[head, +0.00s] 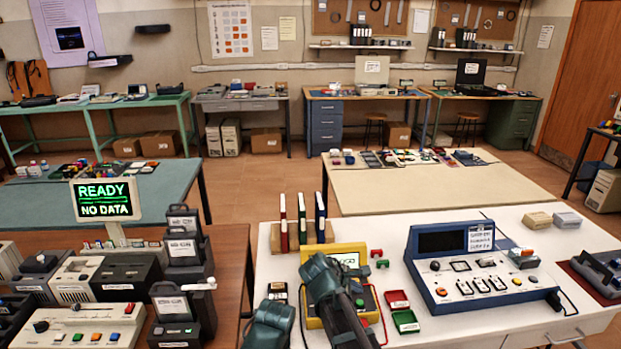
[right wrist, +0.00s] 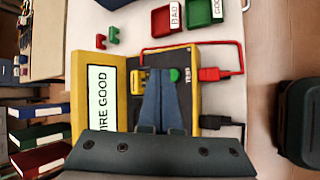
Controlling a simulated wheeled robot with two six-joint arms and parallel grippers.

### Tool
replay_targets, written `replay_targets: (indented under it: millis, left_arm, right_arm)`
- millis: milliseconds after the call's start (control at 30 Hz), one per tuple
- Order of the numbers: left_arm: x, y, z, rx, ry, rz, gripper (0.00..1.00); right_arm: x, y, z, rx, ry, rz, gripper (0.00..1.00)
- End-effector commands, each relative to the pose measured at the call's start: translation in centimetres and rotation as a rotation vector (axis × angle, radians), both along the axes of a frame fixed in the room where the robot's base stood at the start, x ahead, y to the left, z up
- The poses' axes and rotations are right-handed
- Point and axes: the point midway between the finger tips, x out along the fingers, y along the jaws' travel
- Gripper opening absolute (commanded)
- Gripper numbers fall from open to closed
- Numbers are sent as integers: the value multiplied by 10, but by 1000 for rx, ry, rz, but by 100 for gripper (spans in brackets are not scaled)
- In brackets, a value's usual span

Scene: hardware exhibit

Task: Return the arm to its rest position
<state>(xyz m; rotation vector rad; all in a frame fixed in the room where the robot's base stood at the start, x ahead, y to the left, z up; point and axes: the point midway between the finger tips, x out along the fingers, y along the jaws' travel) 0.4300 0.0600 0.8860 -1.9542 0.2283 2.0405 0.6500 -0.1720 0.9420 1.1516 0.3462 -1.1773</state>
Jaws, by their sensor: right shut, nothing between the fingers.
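My right arm shows in the head view, reaching over the yellow tester (head: 347,250) on the white table. In the right wrist view my right gripper (right wrist: 159,78) is shut, with its fingers together and nothing between them. It is over the tester's dark panel (right wrist: 200,65), just beside the round green button. Whether the fingertips touch the panel I cannot tell. The tester's screen (right wrist: 101,97) reads "IRE GOOD", its first part cut off.
A red tray (head: 397,300) and a green tray (head: 406,321) lie right of the tester, by a blue console (head: 470,265). Upright binders (head: 301,217) stand behind it. Red and black leads (right wrist: 215,74) plug into the tester. Black devices (head: 183,250) crowd the left table.

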Motion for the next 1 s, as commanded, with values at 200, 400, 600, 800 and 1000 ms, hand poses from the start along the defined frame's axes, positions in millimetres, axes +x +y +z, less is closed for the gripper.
replay_targets:
  millis: [200,400,600,800,1000]
  left_arm:
    - [0,0,0,0,0,0,74]
    - [0,0,0,0,0,0,74]
    - [0,0,0,0,0,0,74]
    - [0,0,0,0,0,0,74]
    - [0,0,0,0,0,0,74]
  right_arm:
    - [-102,49,-36,367,-14,-395,0]
    - [-182,91,-53,584,37,-769,0]
    - [-218,111,-56,650,77,-954,0]
    - [-220,113,-57,655,81,-976,0]
    - [-220,112,-57,654,79,-974,0]
